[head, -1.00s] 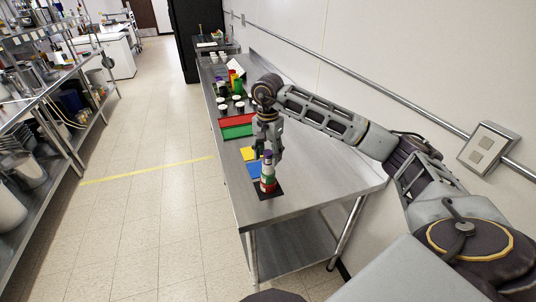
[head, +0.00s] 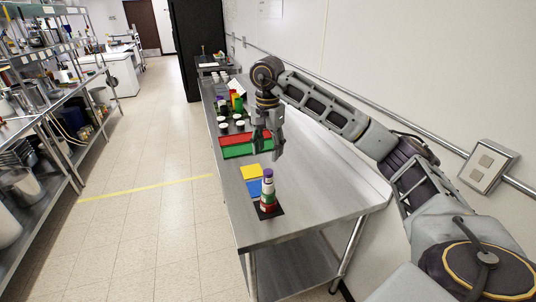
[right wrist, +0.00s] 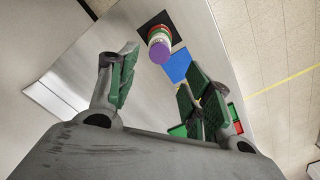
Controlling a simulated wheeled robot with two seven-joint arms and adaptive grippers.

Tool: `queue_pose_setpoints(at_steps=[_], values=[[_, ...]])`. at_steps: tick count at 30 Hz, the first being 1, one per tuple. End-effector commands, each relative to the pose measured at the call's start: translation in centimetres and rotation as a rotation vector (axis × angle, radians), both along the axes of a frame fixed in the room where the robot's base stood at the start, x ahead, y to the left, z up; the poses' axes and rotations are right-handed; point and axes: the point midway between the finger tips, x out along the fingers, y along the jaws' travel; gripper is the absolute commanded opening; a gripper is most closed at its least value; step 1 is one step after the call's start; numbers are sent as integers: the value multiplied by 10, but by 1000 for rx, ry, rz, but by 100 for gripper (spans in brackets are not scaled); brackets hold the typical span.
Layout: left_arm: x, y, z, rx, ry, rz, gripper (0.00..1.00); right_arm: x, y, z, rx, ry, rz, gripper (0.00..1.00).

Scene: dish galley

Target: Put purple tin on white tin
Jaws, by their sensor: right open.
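The purple tin (head: 268,173) sits on top of the white tin (head: 268,183) in an upright stack near the table's front end. It also shows from above in the right wrist view (right wrist: 159,51), where it hides most of the white tin (right wrist: 157,38). Green and red pieces are below the white tin, over a black mat (head: 277,211). My right gripper (head: 265,154) is open and empty, above and beyond the stack, apart from it. Its spread green-padded fingers also show in the right wrist view (right wrist: 160,90). My left gripper is not in view.
Farther back are red (head: 233,139) and green (head: 247,150) panels and several dark cups with white tops. The wall borders the table's right side. The tabletop right of the stack is clear.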

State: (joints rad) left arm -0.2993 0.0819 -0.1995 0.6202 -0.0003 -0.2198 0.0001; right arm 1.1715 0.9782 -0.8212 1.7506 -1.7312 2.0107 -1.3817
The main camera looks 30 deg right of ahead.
Motion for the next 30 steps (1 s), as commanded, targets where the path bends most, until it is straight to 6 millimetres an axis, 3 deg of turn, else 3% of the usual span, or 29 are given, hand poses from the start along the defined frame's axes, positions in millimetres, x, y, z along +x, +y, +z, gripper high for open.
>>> queue_pose_setpoints(at_steps=[10, 30], values=[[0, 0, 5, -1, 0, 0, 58, 0, 0, 19, 0, -1, -1, 50], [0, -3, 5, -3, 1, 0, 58, 0, 0, 21, 0, 0, -1, 50]])
